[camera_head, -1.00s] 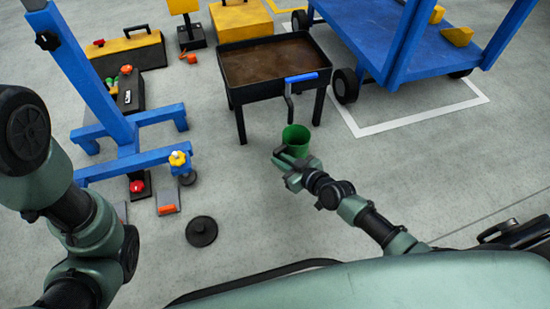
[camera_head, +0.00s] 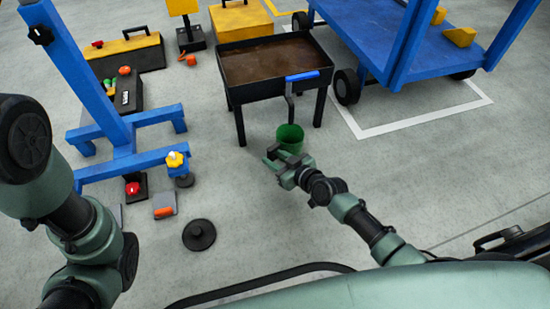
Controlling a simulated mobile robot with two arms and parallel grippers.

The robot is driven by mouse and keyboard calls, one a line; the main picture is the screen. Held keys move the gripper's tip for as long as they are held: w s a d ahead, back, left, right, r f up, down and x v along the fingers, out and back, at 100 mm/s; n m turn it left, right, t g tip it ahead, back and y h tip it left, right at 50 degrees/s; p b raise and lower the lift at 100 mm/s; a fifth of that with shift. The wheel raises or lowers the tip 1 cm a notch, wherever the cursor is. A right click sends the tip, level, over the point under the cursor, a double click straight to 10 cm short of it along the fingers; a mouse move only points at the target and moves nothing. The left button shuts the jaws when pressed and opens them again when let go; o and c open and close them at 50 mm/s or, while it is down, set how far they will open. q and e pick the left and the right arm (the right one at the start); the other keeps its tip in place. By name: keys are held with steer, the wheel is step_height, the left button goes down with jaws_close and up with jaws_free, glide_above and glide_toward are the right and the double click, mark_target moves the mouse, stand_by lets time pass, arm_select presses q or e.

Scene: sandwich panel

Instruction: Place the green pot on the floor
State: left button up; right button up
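The green pot (camera_head: 290,138) looks upright on the grey floor in front of the black tray table, its open top facing up. My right gripper (camera_head: 272,159) is just in front of the pot, on the near side. Its fingers look spread, with nothing visible between them. The near lower part of the pot is close to the gripper, and I cannot tell whether they touch. My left arm shows at the left edge, but its gripper is out of view.
The black tray table (camera_head: 272,88) with a blue-handled tool (camera_head: 302,76) stands right behind the pot. A blue cart (camera_head: 390,50) is at the back right. A blue stand (camera_head: 125,150) and a black disc (camera_head: 199,235) are left. Floor to the right is clear.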

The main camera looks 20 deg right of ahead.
steer(key=shift+r, duration=0.2)
steer(key=p+v, duration=0.6)
steer(key=v, duration=0.6)
steer(key=shift+p, duration=0.35)
steer(key=shift+f, duration=0.1)
